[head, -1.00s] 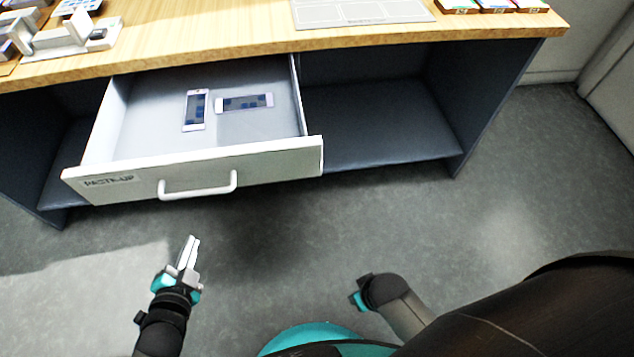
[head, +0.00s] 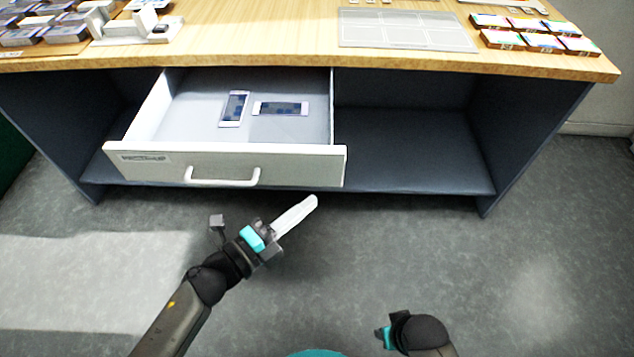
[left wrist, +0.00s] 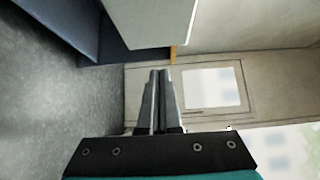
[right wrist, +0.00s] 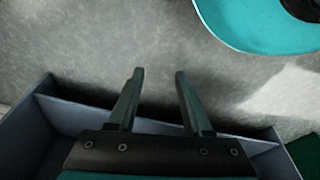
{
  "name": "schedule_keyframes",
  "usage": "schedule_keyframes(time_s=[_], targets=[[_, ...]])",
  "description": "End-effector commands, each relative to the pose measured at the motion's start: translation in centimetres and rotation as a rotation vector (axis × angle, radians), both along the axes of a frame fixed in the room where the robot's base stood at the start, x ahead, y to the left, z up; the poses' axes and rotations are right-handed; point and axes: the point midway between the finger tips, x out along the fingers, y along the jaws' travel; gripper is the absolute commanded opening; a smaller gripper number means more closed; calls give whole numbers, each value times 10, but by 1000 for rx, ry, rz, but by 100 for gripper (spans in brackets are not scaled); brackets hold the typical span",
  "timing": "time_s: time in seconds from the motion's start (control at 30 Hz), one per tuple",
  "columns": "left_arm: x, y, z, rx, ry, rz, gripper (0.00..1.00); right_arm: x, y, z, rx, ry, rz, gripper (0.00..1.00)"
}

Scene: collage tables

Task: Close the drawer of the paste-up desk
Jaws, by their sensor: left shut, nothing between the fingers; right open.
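The paste-up desk (head: 300,58) has a wooden top and dark blue sides. Its white drawer (head: 225,166) stands pulled out, with a label at the front's left and a white bar handle (head: 222,181). Two phone-like items (head: 234,108) (head: 281,108) lie inside the drawer. My left gripper (head: 312,201) is shut and empty, just in front of and below the drawer front's right part, apart from the handle. It also shows shut in the left wrist view (left wrist: 160,74). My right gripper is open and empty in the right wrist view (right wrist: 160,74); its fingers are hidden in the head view.
On the desk top are a grey layout board (head: 408,28), several small coloured boxes (head: 535,32) at the right and a white stand (head: 135,29) at the left. An open shelf bay (head: 410,145) lies right of the drawer. The floor in front is clear.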

Motion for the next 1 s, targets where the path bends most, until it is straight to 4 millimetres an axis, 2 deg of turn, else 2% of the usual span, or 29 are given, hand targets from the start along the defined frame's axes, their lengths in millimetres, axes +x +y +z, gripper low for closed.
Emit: schedule_keyframes(time_s=[0.13,0.4,0.57,1.0], targets=[[23,-24,0,-2,-3,0,0,7,1,8,2,-17,-1,50],[54,-23,-1,0,0,1,0,17,3,26,7,-44,-2,50],[60,-23,0,-1,1,1,0,19,3,30,8,-49,-2,50],[62,-23,0,-1,1,2,0,19,3,31,8,-49,-3,50]])
